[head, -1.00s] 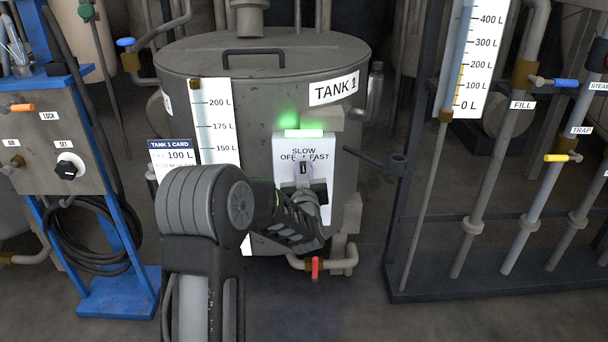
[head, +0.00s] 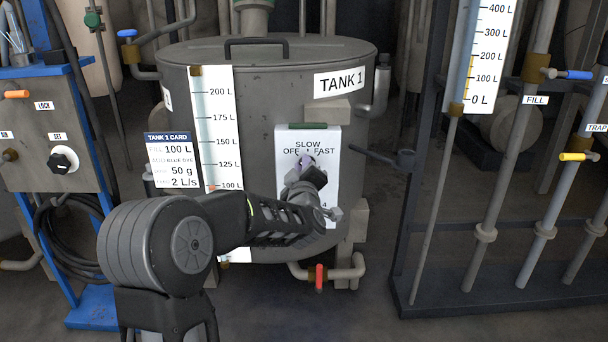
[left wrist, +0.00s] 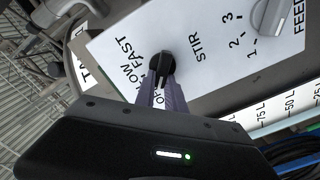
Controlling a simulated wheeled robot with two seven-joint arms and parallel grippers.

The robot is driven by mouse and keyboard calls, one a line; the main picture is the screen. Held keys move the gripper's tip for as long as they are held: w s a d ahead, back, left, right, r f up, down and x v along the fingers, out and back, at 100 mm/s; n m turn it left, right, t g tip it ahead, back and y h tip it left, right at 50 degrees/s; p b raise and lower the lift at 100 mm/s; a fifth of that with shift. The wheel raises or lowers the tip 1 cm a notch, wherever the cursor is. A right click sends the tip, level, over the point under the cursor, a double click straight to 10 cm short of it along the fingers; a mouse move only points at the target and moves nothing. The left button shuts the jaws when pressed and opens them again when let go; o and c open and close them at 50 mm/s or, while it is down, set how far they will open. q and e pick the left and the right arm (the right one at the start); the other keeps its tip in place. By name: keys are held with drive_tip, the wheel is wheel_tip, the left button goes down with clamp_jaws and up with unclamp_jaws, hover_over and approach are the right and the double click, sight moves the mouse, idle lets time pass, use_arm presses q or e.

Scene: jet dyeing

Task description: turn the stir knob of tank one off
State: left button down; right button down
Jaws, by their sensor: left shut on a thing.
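The stir knob (left wrist: 161,66) is black and sits on the white panel (left wrist: 205,75) beside the word STIR. Its ridge lines up roughly with the OFF letters, which the fingers partly cover. My left gripper (left wrist: 166,92) is shut on the knob with its two purple-grey fingers. In the head view my left gripper (head: 306,162) is at the panel (head: 329,165) on tank one (head: 265,90), just below the SLOW label, and hides the knob. The lamp bar (head: 308,126) atop the panel is dark green and unlit. My right gripper is not in view.
A grey feed knob (left wrist: 270,16) with numbers is on the same panel. A tank card (head: 170,160) and level scale (head: 216,120) are left of the panel. A red-handled valve (head: 319,278) sits below. A pipe rack (head: 480,290) stands right.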

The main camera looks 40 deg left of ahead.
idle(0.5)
use_arm(q)
drive_tip(key=c, duration=1.4)
unclamp_jaws()
drive_tip(key=p+v, duration=0.1)
drive_tip(key=v, duration=0.7)
drive_tip(key=shift+w, duration=0.1)
